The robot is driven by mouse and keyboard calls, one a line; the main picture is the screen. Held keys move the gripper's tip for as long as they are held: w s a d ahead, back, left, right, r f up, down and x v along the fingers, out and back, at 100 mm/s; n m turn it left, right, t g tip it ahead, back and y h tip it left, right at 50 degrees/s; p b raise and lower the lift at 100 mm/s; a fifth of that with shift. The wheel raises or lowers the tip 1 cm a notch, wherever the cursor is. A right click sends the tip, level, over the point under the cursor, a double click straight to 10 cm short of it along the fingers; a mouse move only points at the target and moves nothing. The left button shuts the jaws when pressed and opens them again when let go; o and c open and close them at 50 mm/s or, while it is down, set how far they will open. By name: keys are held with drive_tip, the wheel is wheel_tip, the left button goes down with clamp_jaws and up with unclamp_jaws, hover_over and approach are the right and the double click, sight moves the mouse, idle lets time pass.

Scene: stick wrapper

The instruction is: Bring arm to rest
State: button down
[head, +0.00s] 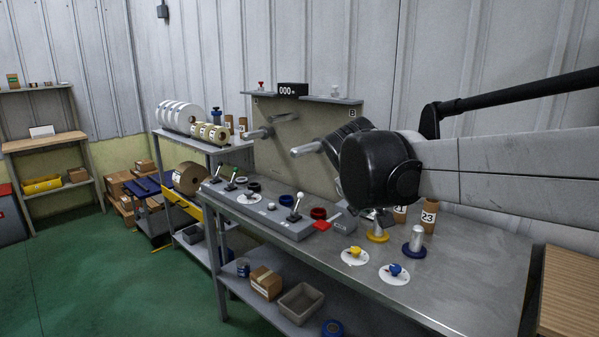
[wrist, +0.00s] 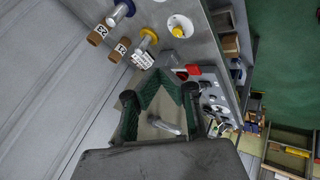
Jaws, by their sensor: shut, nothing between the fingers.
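My arm reaches in from the right in the head view and ends in a large black joint over the steel workbench (head: 455,262). In the wrist view my gripper (wrist: 160,74) has two green-lined fingers that come together at the tips, shut with nothing between them. In the head view the black joint hides much of my gripper. The gripper is above the bench, apart from the things on it. A back panel (head: 300,155) with grey rollers (head: 308,149) and a "000" counter (head: 292,90) stands behind.
A control board (head: 268,219) with levers and knobs lies along the bench's left part. Yellow and blue knobs (head: 395,270) on white discs, metal posts (head: 414,240) and numbered cardboard tubes (head: 429,215) stand at the right. A shelf (head: 182,141) with white rolls is at the left. The green floor is clear.

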drive_tip(key=s+d+f+m+y, duration=0.1)
drive_tip(key=s+f, duration=0.2)
drive_tip(key=s, duration=0.6)
drive_tip(key=s+d+f+m+y, duration=0.1)
drive_tip(key=s+f, duration=0.3)
drive_tip(key=s, duration=0.5)
drive_tip(key=s+d+f+m+y, duration=0.1)
drive_tip(key=s+d+f+m, duration=0.2)
drive_tip(key=s, duration=0.6)
drive_tip(key=shift+d+f, duration=0.2)
drive_tip(key=shift+f, duration=0.5)
drive_tip(key=c, duration=2.5)
unclamp_jaws()
